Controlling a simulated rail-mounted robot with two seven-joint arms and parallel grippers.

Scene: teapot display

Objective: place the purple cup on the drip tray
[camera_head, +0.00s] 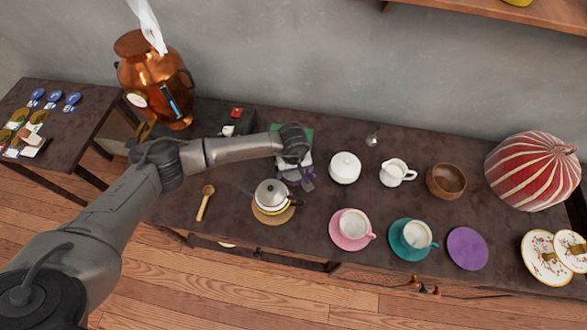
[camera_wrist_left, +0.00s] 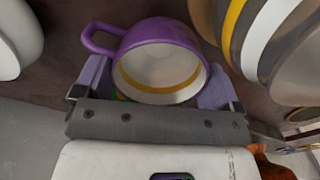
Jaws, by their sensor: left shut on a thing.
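The purple cup (camera_wrist_left: 162,60) sits between the two fingers of my left gripper (camera_wrist_left: 155,92) in the left wrist view. Its white inside with a yellow band faces the camera, and its handle points up and left. In the head view my left gripper (camera_head: 302,172) is over the table between the kettle and the white lidded bowl. It mostly hides the cup there; only a little purple (camera_head: 290,178) shows. It is shut on the cup. I cannot clearly identify the drip tray; the area in front of the copper urn (camera_head: 155,80) is partly hidden by my left arm. My right gripper is not in view.
A kettle (camera_head: 271,193) stands just left of the gripper, and a white lidded bowl (camera_head: 345,168) just right. A pink cup (camera_head: 354,224), teal cup (camera_head: 417,235) and empty purple saucer (camera_head: 467,248) are along the front. A wooden spoon (camera_head: 205,203) lies left of the kettle.

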